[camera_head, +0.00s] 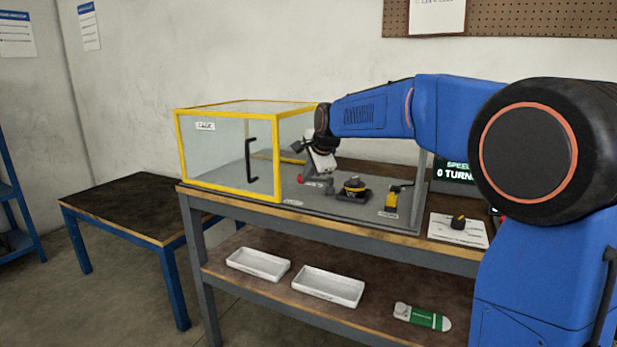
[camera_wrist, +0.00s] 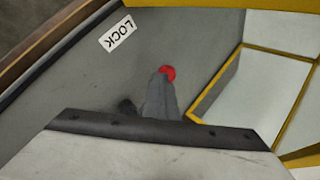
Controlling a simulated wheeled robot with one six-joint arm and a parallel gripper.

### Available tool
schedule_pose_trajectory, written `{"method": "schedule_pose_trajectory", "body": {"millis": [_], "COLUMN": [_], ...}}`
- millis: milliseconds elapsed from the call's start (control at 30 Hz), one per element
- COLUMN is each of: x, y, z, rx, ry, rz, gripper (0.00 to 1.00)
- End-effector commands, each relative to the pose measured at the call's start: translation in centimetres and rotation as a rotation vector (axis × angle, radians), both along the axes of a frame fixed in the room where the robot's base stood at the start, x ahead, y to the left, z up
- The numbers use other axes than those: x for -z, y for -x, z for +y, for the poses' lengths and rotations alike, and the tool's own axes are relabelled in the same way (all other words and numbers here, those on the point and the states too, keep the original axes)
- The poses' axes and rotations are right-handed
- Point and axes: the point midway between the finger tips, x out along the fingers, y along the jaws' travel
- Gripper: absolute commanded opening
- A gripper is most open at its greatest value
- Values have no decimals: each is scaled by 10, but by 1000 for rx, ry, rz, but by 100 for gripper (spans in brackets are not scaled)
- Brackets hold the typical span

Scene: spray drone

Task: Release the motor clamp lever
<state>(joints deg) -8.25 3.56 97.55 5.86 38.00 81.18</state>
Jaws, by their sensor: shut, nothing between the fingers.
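A lever with a round red knob (camera_head: 301,179) stands on the grey deck near the yellow-framed case. The red knob (camera_wrist: 168,73) also shows in the wrist view, with a label reading LOCK (camera_wrist: 117,34) on the deck. My gripper (camera_head: 318,174) is shut and empty, low over the deck at the lever. In the wrist view a grey tapered shape (camera_wrist: 162,100) ends at the knob; I cannot tell whether it is the lever or my fingers, nor whether they touch. A black and yellow motor-like unit (camera_head: 352,187) stands to the right.
The yellow-framed clear case (camera_head: 225,165) with a black handle stands left on the workbench (camera_head: 330,227). A yellow and black part (camera_head: 392,199) and a black knob on a white plate (camera_head: 458,222) are to the right. White trays (camera_head: 328,286) lie on the shelf below.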

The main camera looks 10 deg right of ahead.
Motion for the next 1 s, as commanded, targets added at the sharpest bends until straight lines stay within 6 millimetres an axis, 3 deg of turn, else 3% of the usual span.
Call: {"method": "schedule_pose_trajectory", "body": {"millis": [400, 1000], "x": [3, 4], "y": [-16, -18], "z": [2, 4], "rx": [-4, -5], "ry": [-2, -4], "rz": [5, 5], "gripper": [0, 0]}}
